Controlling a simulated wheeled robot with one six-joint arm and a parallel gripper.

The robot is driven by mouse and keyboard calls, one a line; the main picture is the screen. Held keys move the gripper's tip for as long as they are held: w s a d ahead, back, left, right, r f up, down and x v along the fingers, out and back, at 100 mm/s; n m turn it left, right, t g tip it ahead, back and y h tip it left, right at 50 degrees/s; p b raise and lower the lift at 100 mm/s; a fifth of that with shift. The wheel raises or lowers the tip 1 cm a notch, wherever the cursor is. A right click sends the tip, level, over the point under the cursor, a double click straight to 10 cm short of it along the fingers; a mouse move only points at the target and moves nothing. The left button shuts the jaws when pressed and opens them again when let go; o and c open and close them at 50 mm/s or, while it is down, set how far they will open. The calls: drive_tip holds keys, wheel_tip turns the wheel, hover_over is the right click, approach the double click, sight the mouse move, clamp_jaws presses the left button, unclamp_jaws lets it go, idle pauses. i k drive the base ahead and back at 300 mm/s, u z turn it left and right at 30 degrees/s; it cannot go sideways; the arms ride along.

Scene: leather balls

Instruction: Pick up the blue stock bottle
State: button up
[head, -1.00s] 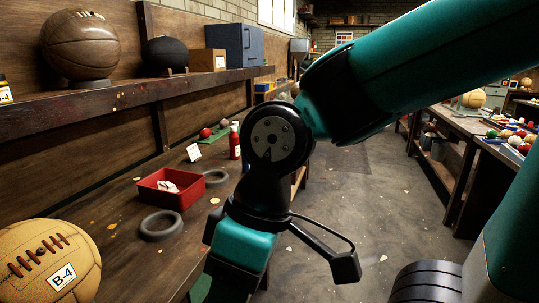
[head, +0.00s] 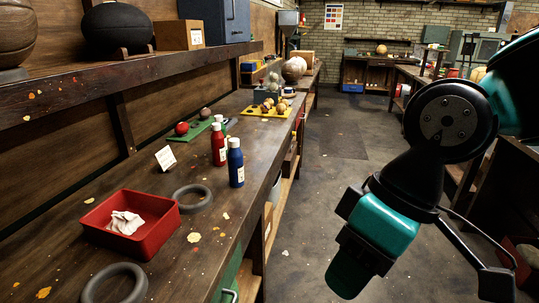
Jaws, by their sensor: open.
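The blue stock bottle (head: 236,166) stands upright on the long dark wooden bench (head: 200,243), near its right edge. It has a white cap and a pale label. A red bottle (head: 218,146) stands just behind and left of it, with another white cap partly hidden behind. My gripper (head: 352,268) hangs over the floor aisle at the lower right, apart from the bench and the blue bottle. It is open and I see nothing in it; its fingers show only in part.
A red tray (head: 153,245) with a crumpled white cloth, two grey rings (head: 193,198) and a white card (head: 166,158) lie on the bench. A yellow tray (head: 253,111) of balls sits farther back. A shelf (head: 60,95) overhangs the left. The aisle floor (head: 310,215) is clear.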

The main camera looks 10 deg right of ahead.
sight(235, 156)
drive_tip(key=u, duration=0.05)
drive_tip(key=i, duration=0.7)
drive_tip(key=u, duration=0.65)
drive_tip(key=i, duration=0.4)
drive_tip(key=u, duration=0.4)
